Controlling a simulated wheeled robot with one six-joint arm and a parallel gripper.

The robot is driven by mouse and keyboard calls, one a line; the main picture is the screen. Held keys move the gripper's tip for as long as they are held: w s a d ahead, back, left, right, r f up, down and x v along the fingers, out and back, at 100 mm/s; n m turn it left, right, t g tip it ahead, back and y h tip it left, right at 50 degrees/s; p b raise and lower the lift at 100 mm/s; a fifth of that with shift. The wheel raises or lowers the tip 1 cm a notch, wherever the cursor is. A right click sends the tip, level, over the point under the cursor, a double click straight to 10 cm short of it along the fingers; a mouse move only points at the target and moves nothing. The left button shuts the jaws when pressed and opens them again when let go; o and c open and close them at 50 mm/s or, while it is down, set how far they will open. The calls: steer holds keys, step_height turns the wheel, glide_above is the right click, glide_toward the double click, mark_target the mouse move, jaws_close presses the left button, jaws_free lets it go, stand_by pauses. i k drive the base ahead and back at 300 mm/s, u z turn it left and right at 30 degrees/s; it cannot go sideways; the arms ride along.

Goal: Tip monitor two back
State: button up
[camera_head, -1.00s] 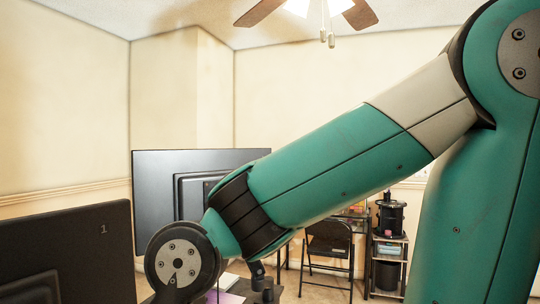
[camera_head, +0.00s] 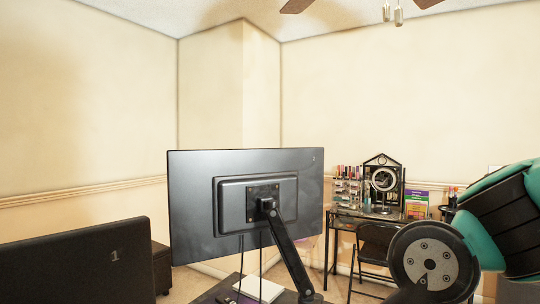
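A monitor (camera_head: 194,190) stands in the middle, seen from behind, on a dark arm mount (camera_head: 288,248). A small mark near its top right corner is too small to read. The other monitor (camera_head: 60,262), at the lower left, carries the number 1 and is cut off by the picture's bottom edge. By that label, the middle one appears to be monitor two. Its screen side is hidden, and its back looks close to upright. My gripper is not in view. Only my arm's links show at the lower right, apart from the middle monitor in the picture.
A desk top (camera_head: 228,286) with a white paper or pad (camera_head: 262,288) shows below the middle monitor, with cables hanging there. A folding chair (camera_head: 376,243) and a glass table (camera_head: 345,212) with bottles and a round mirror stand behind at the right.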

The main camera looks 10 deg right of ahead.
mark_target(216, 197)
steer(key=k, duration=0.6)
steer(key=z, duration=0.55)
steer(key=i, duration=1.25)
steer(key=u, duration=0.45)
